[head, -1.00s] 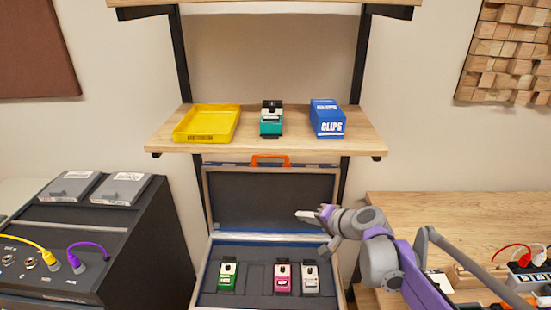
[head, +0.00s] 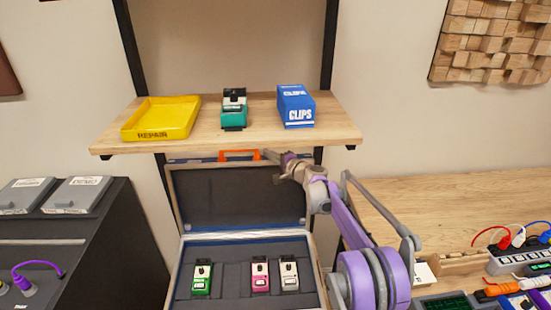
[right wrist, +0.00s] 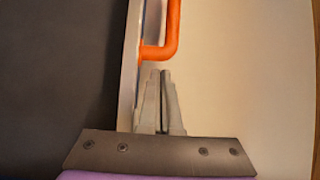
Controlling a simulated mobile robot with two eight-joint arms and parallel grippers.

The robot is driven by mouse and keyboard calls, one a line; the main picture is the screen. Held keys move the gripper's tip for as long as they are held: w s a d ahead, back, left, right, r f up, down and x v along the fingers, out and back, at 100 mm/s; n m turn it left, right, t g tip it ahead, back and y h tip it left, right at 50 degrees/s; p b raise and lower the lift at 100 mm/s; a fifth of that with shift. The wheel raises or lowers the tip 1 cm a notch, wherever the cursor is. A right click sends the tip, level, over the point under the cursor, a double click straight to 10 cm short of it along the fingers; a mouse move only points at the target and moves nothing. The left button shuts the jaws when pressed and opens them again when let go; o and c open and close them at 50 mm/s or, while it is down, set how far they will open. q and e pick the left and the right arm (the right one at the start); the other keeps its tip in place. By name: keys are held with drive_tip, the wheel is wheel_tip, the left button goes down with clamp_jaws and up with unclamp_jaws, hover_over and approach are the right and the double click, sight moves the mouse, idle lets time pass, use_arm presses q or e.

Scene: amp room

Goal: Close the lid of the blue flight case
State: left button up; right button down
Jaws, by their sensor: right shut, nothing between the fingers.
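The blue flight case (head: 176,290) stands open below the shelf. Its lid (head: 235,198) is up, with a dark lining and an orange handle (head: 239,155) on the top edge. The base holds a green pedal (head: 202,278), a pink pedal (head: 260,275) and a white pedal (head: 289,273). My right gripper (head: 268,155) is at the lid's top edge, just right of the handle. In the right wrist view, its closed, empty fingers (right wrist: 161,73) are beside the lid edge, near the orange handle (right wrist: 168,35); contact is unclear. My left gripper is not in view.
A wooden shelf (head: 225,135) hangs just above the lid, carrying a yellow tray (head: 160,118), a teal pedal (head: 234,108) and a blue clips box (head: 296,105). A black console (head: 100,240) stands left. A wooden desk (head: 450,205) with cables stands right.

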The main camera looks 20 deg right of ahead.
sight(264, 158)
drive_tip(key=shift+x, duration=1.8)
drive_tip(key=shift+s, duration=0.15)
